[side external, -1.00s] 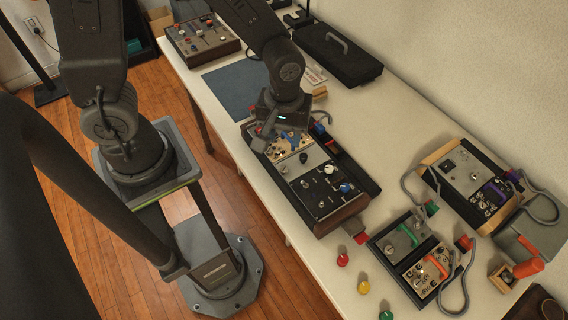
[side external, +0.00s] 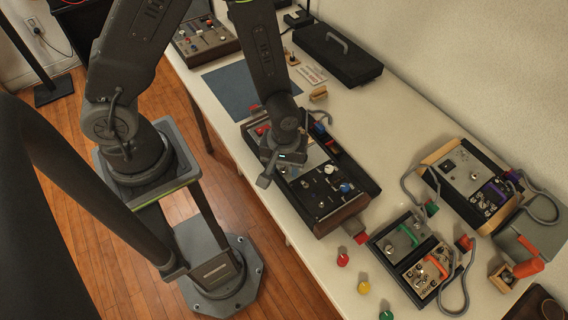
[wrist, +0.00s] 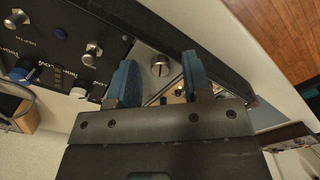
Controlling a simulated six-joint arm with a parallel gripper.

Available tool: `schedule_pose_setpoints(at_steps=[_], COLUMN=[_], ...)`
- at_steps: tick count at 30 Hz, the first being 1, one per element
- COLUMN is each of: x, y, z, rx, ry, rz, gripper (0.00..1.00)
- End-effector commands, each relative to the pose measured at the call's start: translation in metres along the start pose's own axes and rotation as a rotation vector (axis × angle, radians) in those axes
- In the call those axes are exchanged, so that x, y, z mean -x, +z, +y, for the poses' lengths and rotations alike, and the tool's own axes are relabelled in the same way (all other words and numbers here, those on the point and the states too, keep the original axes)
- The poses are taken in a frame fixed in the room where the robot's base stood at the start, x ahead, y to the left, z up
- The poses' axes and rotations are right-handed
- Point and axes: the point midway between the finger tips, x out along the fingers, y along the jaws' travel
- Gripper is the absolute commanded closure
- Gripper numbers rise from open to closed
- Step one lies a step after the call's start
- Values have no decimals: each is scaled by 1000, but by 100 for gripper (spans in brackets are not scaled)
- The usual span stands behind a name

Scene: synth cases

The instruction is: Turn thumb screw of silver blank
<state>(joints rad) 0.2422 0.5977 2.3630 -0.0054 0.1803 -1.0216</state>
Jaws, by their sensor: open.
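The silver blank (side external: 317,156) is a plain silver panel in the dark case, partly hidden by my gripper in the side view. In the wrist view, the silver blank (wrist: 146,58) carries a round slotted thumb screw (wrist: 160,67). My gripper (wrist: 158,76) is open, with one blue finger on each side of the screw in that picture and nothing held. Whether the fingers are level with the screw or above it I cannot tell. In the side view my gripper (side external: 272,172) hangs over the case's near long edge.
A black panel with knobs (side external: 328,187) adjoins the silver blank. Red, yellow and green knobs (side external: 363,287) stand on the white table. Bare tabletop lies behind the case.

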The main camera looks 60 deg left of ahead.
Motion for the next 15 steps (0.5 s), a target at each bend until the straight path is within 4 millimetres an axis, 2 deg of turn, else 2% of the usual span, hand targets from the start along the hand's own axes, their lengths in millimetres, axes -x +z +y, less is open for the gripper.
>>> schedule_pose_setpoints(at_steps=[2,15], x=[0,0], y=[0,0], z=[0,0], rx=[0,0], ry=[0,0], rz=[0,0], gripper=[55,96])
